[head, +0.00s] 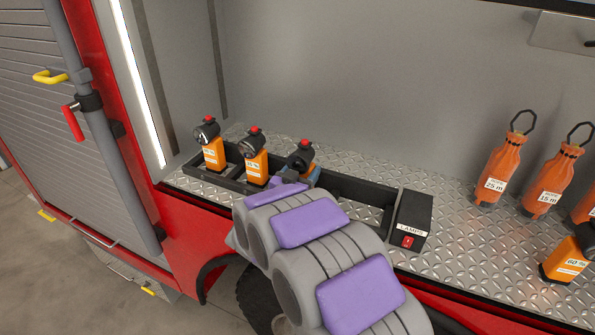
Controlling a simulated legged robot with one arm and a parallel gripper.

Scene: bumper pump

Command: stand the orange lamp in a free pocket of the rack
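The black rack (358,190) sits along the front of the checker-plate shelf, with a box labelled LAMPS (411,220) at its right end. Two orange lamps with black heads and red knobs, the left lamp (211,145) and the middle lamp (254,158), stand upright in its left pockets. A third lamp (301,157) shows just beyond my gripper (290,182), its lower part hidden. My arm covers most of the gripper, so its fingers and any hold on this lamp cannot be made out. The rack's right part looks empty where it shows.
Another orange lamp (566,260) stands on the shelf at the right edge, partly cut off. Several orange rope bottles (499,172) stand behind it. The shelf (440,262) is clear between the LAMPS box and these. A red door frame borders the left.

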